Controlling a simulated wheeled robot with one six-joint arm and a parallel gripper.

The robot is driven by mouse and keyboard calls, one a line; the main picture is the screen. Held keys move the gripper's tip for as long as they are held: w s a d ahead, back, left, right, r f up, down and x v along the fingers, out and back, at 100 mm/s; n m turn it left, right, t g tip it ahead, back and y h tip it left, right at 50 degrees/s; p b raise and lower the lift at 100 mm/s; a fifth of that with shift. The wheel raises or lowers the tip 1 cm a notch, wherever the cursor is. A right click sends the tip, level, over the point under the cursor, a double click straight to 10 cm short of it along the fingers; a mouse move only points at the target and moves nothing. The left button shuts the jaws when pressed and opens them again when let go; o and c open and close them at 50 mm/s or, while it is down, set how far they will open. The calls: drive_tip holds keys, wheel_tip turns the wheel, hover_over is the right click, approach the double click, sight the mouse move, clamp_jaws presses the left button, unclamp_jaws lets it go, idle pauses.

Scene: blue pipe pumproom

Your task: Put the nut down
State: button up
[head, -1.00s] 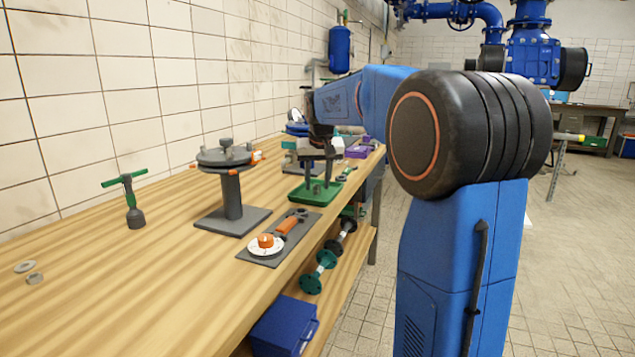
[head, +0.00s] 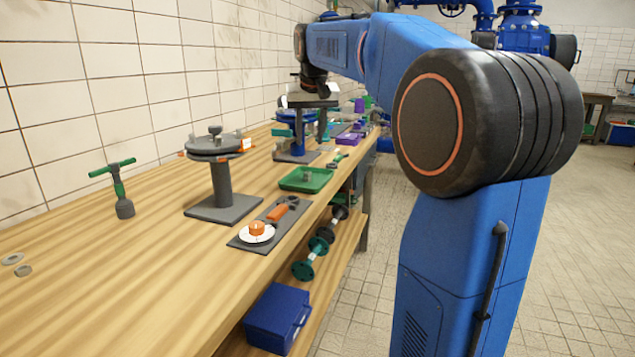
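A green tray (head: 289,183) lies on the bench near its front edge. A small grey piece, which looks like a nut (head: 307,177), sits inside the tray; its exact shape is too small to tell. My gripper (head: 311,143) is above and behind the tray in the picture, clear of it. Its two dark fingers hang downward and stand apart, with no nut visible between them. The blue flange stand behind partly blends with the fingers.
A grey flange stand (head: 222,195) stands left of the tray. Bare wood is free at front left.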

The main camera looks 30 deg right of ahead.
drive_tip(key=s+a+f+n, duration=0.1)
drive_tip(key=s+a+f, duration=0.4)
drive_tip(key=s, duration=0.5)
drive_tip(key=s+a+f+n, duration=0.1)
drive_tip(key=s+a+f, duration=0.5)
drive_tip(key=s, duration=0.3)
drive_tip(key=s+a+f+n, duration=0.1)
drive_tip(key=s+a+f, duration=0.1)
drive_tip(key=s+f, duration=0.6)
drive_tip(key=s+a+f+n+y, duration=0.1)
drive_tip(key=s+a+f, duration=0.1)
drive_tip(key=s+f, duration=0.6)
drive_tip(key=shift+s+a+t+y, duration=0.3)
drive_tip(key=shift+s+a+t, duration=0.1)
drive_tip(key=shift+s, duration=0.15)
